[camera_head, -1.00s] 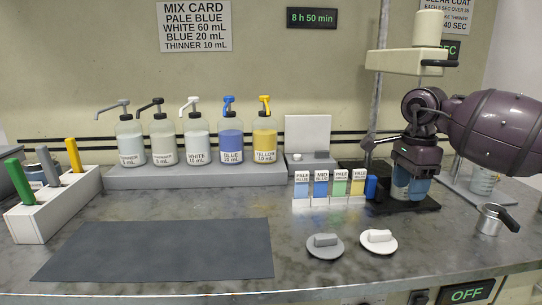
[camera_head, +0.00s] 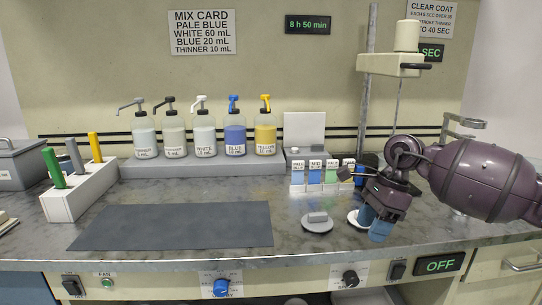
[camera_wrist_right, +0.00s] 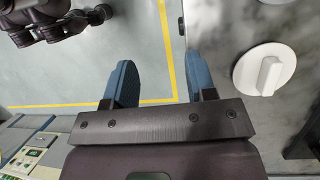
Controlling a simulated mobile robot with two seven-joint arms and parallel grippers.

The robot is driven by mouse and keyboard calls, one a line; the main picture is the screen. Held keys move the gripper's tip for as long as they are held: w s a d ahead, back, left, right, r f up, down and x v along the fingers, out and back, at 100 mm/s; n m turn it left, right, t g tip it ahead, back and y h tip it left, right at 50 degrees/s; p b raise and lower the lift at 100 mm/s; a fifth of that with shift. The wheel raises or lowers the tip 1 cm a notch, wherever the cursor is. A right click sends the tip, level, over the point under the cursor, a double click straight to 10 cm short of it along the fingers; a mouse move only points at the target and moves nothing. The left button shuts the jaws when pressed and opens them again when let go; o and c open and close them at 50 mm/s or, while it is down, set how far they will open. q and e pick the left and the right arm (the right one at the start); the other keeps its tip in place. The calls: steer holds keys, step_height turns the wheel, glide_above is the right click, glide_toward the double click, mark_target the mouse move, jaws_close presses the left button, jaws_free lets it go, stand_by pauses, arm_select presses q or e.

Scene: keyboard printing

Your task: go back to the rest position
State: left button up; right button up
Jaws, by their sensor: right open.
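My right gripper (camera_head: 375,228) hangs low near the counter's front edge, beside the white lid (camera_head: 357,219) and partly covering it. In the wrist view the right gripper's blue fingers (camera_wrist_right: 161,85) stand apart with nothing between them, mostly over floor. The white lid with its raised grip (camera_wrist_right: 264,69) lies to their right on the counter. A dark part of my left arm with a bluish tip (camera_wrist_right: 98,13) shows at the wrist view's top left; its jaws cannot be made out. The left arm does not show in the head view.
A grey lid (camera_head: 317,222) lies left of the gripper. Colour cups (camera_head: 314,178) and the mixer stand (camera_head: 372,60) are behind it. A dark mat (camera_head: 175,226), marker rack (camera_head: 72,203) and several pump bottles (camera_head: 235,139) are farther left. Knobs (camera_head: 350,278) line the counter front.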

steer(key=s+a+f+m+t+y+p, duration=0.2)
steer(key=s+a+f+m+y+p, duration=0.3)
steer(key=s+a+m+y, duration=0.9)
steer(key=s+d+f+m+t+h+p, duration=0.1)
steer(key=s+d+f+m+t+h, duration=0.6)
steer(key=m, duration=0.7)
steer(key=s+d+f+m+t+h+p, duration=0.1)
steer(key=s+d+f+m+t+h, duration=0.2)
steer(key=m+t, duration=0.85)
arm_select(q)
step_height(320, 180, up, 8)
steer(key=t+p, duration=0.1)
steer(key=p, duration=0.1)
arm_select(e)
steer(key=s+d+f+m+g+h, duration=0.3)
steer(key=s+d+f+m+g, duration=0.1)
steer(key=s+m, duration=0.3)
steer(key=s+d+f+m+g+h, duration=0.4)
steer(key=s+d+f+m, duration=0.1)
steer(key=s, duration=0.4)
steer(key=shift+d+f+m+h, duration=0.25)
steer(key=shift+d+m, duration=0.25)
steer(key=shift+m, duration=0.55)
